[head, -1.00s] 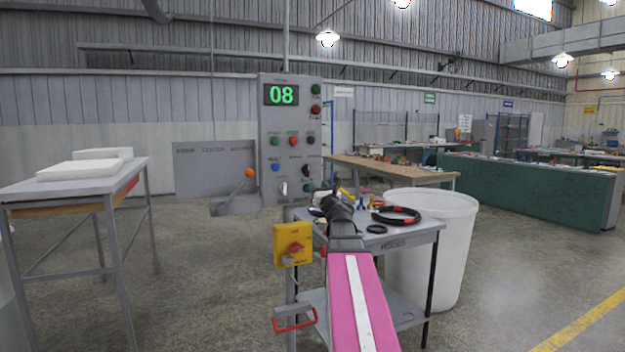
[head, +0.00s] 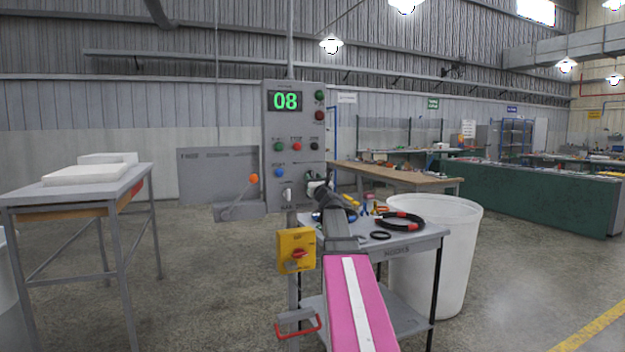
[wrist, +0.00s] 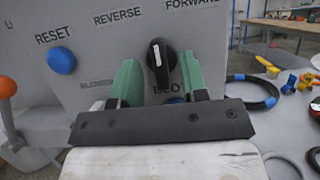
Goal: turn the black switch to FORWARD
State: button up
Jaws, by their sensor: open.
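The black switch (wrist: 162,62) is a knob with a white line on the grey panel (head: 294,125). In the wrist view it stands between the two green fingers of my open gripper (wrist: 160,82), with a gap visible on both sides. Its white line is close to upright, between the REVERSE label (wrist: 117,17) on the left and the FORWARD label (wrist: 192,4) on the right. In the head view my gripper (head: 317,186) is at the panel's lower right and hides most of the switch.
A blue RESET button (wrist: 61,60) is left of the switch. An orange-knobbed lever (head: 253,179) is left of the panel. A yellow box with a red switch (head: 296,252) is below. A trolley (head: 412,240) with hoses and a white bin (head: 457,215) stand right.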

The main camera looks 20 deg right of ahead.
jog(key=shift+w+r, duration=0.2)
jog(key=shift+w, duration=0.3)
grip_shut()
jog(key=shift+m, duration=0.4)
jog(key=m+h, duration=0.3)
jog(key=m, duration=0.2)
jog(key=shift+a, duration=0.1)
jog(key=m+g+h, duration=0.1)
jog(key=m, duration=0.2)
jog(key=m+h, duration=0.1)
jog(key=m, duration=0.2)
jog(key=shift+g+h, duration=0.3)
jog(key=shift+g, duration=0.1)
jog(key=shift+m, duration=0.6)
